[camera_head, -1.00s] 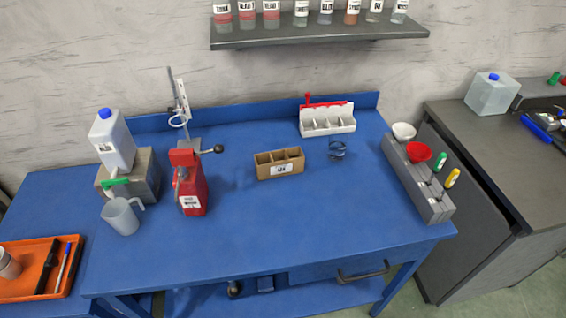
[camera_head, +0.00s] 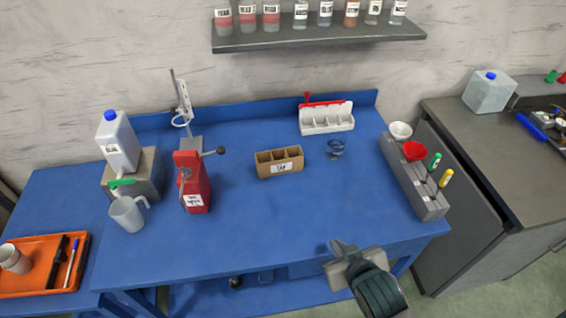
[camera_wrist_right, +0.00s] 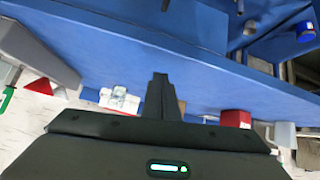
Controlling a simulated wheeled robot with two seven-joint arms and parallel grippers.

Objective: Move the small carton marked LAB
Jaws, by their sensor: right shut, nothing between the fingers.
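The small brown carton (camera_head: 279,162) marked LAB stands upright on the blue table, near its middle. It has open compartments on top and a white label on its front. My right gripper (camera_head: 342,246) is shut and empty at the table's front edge, to the right of the carton and nearer to me, apart from it. In the right wrist view the shut fingers (camera_wrist_right: 160,95) show, and they hide most of the carton behind them. My left gripper is not in view.
A red press (camera_head: 193,180), a jug (camera_head: 127,213) and a canister (camera_head: 117,145) stand left. A grey rack (camera_head: 424,196) lines the right edge. The table's front middle is clear.

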